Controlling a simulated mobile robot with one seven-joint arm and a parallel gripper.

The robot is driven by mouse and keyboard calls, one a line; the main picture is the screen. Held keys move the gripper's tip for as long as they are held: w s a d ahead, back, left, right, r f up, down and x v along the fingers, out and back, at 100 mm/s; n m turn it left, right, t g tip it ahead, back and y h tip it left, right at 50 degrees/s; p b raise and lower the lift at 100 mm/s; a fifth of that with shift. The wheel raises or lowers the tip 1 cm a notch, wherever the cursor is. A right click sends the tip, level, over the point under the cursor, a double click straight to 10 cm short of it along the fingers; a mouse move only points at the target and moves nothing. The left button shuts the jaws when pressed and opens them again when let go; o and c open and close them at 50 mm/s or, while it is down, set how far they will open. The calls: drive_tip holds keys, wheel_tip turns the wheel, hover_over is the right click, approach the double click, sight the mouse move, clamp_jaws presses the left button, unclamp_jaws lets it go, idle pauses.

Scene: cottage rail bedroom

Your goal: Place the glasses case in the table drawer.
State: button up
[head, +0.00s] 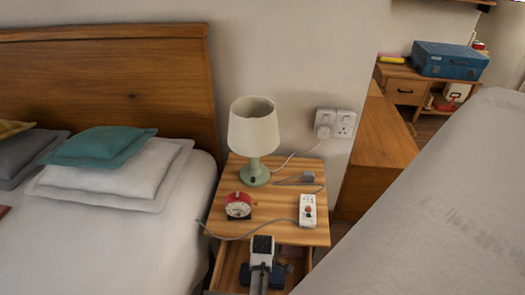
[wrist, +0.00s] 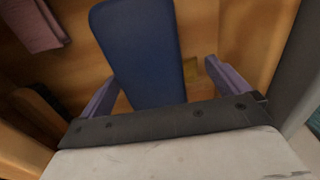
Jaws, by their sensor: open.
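The glasses case, a long dark blue case (wrist: 140,50), lies on the wooden drawer floor in the wrist view. My gripper (wrist: 162,78) is open, with its two purple-grey fingers on either side of the case's near end. I cannot tell whether they touch it. The table drawer (head: 232,262) is pulled open below the tabletop of the bedside table (head: 272,225). In the head view my gripper (head: 263,268) reaches down into the drawer and hides part of it.
A pink item (wrist: 32,22), a small yellow item (wrist: 191,73) and a dark item (wrist: 40,108) also lie in the drawer. A lamp (head: 254,135), red clock (head: 239,206), white remote-like item (head: 308,210) and cables stand or lie on the tabletop. A bed (head: 160,245) is at left.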

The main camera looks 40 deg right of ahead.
wheel_tip(320, 180, up, 11)
drive_tip(key=b, duration=0.1)
drive_tip(key=shift+r, duration=0.2)
